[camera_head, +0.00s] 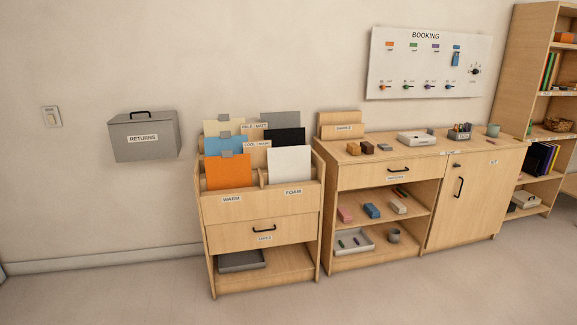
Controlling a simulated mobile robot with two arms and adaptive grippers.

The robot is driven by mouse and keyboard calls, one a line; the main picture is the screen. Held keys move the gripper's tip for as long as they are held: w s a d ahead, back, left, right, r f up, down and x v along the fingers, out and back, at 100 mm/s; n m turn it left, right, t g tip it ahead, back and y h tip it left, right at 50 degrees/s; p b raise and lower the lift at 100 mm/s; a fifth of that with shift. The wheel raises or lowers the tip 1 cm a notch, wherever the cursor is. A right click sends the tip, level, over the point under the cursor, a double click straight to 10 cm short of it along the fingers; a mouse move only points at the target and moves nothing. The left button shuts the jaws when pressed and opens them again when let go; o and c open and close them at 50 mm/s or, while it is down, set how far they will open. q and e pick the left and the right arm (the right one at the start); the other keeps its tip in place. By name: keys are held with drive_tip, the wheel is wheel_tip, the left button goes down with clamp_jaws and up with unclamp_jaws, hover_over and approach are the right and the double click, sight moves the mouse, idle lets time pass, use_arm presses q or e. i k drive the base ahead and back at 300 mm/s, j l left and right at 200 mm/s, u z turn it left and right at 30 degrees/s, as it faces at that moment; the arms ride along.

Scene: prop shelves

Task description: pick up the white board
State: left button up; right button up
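The white board (289,166) stands upright in the front right slot of a wooden rack, above the label FOAM. Its lower edge is hidden behind the rack's front panel. A black board (285,137) stands behind it, and a grey board (281,119) stands further back. An orange board (228,173) stands to its left in the slot labelled WARM, with a blue board (225,145) and a cream board (222,127) behind. Neither of my grippers is in view.
The wooden rack (225,207) has a drawer and a low shelf with a grey tray (242,261). A wooden cabinet (480,185) adjoins it on the right. A grey RETURNS box (143,138) is on the wall at left. The floor in front is clear.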

sight(290, 163)
drive_tip(key=i, duration=1.8)
drive_tip(key=i+u, duration=0.1)
drive_tip(key=i, duration=0.45)
drive_tip(key=i+l+u, duration=0.15)
drive_tip(key=i, duration=0.35)
drive_tip(key=i+l+u, duration=0.1)
drive_tip(key=i, duration=0.45)
